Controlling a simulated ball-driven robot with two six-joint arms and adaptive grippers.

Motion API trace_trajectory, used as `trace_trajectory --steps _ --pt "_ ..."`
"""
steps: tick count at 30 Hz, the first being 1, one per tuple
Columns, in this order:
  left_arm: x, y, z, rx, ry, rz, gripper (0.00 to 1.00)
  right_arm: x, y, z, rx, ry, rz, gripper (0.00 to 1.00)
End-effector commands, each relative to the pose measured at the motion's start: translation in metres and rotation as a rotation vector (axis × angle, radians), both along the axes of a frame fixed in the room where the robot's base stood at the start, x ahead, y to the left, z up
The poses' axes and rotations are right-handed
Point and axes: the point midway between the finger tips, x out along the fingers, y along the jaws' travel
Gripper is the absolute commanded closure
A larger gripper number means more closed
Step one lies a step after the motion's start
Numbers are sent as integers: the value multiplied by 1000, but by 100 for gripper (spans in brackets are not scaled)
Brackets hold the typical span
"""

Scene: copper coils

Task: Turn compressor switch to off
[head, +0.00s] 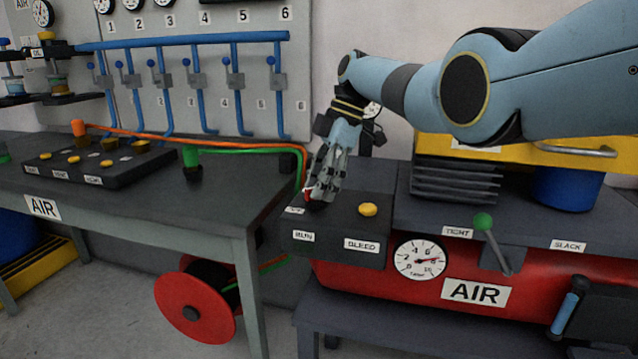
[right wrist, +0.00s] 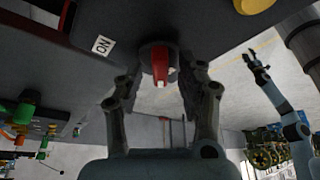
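The compressor switch is a red knob (head: 314,204) on top of the dark control box (head: 340,228), mostly hidden by my right gripper in the head view. In the right wrist view the red knob (right wrist: 159,66) sits on a dark round base, with an ON label (right wrist: 103,45) to its left. My right gripper (head: 318,188) points down at the knob. In the right wrist view its fingers (right wrist: 160,85) are spread on either side of the knob, with gaps visible. My left gripper (right wrist: 258,66) shows small and far off at the right of that view, fingers apart and empty.
A yellow button (head: 368,209) is beside the knob on the same box, above RUN and BLEED labels. The red air tank (head: 365,283) has a gauge (head: 420,260) and a green-tipped lever (head: 484,222). A workbench (head: 120,205) with a button panel stands at left.

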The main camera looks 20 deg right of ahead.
Motion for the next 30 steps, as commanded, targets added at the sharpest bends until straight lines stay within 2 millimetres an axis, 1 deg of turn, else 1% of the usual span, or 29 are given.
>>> trace_trajectory --steps 5,12,15,18,22,30 --pt "0 -1 0 -1 0 0 60 2 -10 24 -1 -4 -2 62" --pt "1 -1 0 -1 0 0 60 5 -31 75 -1 -4 -2 62" --pt "1 -1 0 -1 0 0 60 5 -37 91 -1 -3 -1 62" --pt "1 -1 0 -1 0 0 60 6 -42 102 -1 -3 -1 62" --pt "1 -1 0 -2 0 0 60 6 -45 108 0 0 0 62" --pt "1 -2 0 -2 0 0 60 6 -45 109 0 0 0 62"
